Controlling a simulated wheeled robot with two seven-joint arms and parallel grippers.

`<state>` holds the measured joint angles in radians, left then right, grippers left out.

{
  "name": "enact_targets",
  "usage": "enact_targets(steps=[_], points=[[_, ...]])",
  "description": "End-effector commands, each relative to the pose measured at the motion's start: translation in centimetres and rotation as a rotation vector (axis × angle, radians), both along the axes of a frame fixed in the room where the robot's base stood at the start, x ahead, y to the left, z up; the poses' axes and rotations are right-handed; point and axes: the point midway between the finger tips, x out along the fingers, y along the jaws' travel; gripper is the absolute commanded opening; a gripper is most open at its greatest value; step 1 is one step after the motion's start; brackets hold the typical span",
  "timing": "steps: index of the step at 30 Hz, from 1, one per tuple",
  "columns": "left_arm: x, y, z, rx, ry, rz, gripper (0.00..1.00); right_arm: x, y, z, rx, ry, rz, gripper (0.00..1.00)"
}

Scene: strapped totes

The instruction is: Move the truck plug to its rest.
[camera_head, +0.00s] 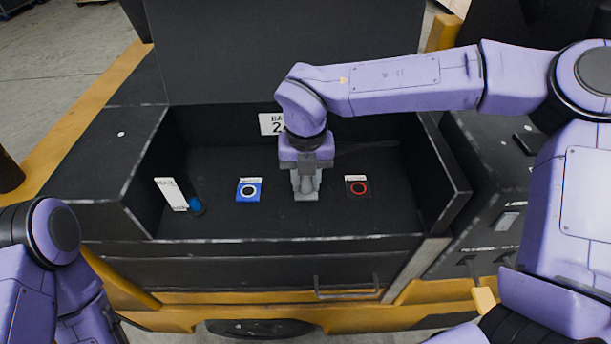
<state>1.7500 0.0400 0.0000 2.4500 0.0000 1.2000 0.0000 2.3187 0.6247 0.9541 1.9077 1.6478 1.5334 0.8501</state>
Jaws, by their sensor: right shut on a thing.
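My right gripper (306,180) points down into the black open compartment, between the blue-marked pad and the red-marked pad. It is shut on a grey block, which looks like the truck plug (306,193), close above or on the compartment floor. I cannot tell whether it touches the floor, and the jaws hide much of it. A blue pad with a ring (249,190) lies to its left and a black pad with a red ring (357,187) to its right. Which mark is the plug's rest cannot be read. My left gripper is out of view; only its arm shows at lower left.
A white label strip (171,194) and a blue knob (196,206) stand at the compartment's left end. Side walls and the raised black lid (285,50) enclose it. A black panel with sockets (490,225) is at right. The front floor is clear.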

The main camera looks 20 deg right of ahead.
Motion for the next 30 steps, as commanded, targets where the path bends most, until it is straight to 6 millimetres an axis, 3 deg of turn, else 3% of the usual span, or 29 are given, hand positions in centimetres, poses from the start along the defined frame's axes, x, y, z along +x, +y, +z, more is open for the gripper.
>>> enact_targets(steps=[1,3,14,24,30], points=[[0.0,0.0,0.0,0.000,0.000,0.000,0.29,0.0,0.0,0.0,0.000,0.000,0.000,0.37],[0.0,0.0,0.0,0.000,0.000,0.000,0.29,0.0,0.0,0.0,0.000,0.000,0.000,0.59],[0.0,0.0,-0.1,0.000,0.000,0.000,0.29,0.0,0.0,0.5,-0.001,-0.002,0.000,0.60],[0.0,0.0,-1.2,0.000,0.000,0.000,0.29,0.0,0.0,7.2,0.000,-0.005,-0.001,0.60],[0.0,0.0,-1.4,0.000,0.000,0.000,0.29,0.0,0.0,10.0,0.000,-0.002,-0.001,0.60]])
